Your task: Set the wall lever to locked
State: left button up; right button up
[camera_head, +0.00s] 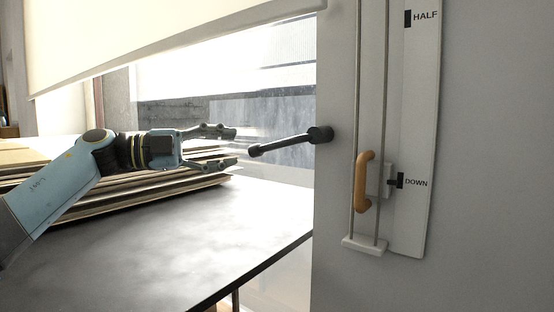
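The black wall lever (288,143) juts left from its round pivot at the left edge of the grey wall panel. It lies nearly level, its free end slightly lower than the pivot. No locked marking shows beside it. My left gripper (234,147) is open and empty, its fingers pointing right. The lever's free end is just right of the fingertips, roughly level with the gap between them; they look apart, though the depth between them is hard to judge. My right gripper is not in view.
An orange handle (363,182) sits on a slider with two rods, at the DOWN mark of a white scale (416,120). A stack of boards (120,183) lies on the dark table (170,250) behind my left arm. A pale blind (160,40) hangs above.

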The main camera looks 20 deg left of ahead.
aim_at(272, 145)
pick_arm(q)
jog(key=p+x, duration=0.2)
jog(key=x, duration=0.7)
jog(key=shift+w+d+r, duration=0.15)
jog(key=shift+w+d, duration=0.05)
jog(key=shift+d, duration=0.15)
jog(key=shift+w+d+p, duration=0.2)
jog(key=shift+d+p, duration=0.1)
jog(key=shift+d, duration=0.05)
jog(key=shift+c, duration=0.3)
grip_shut()
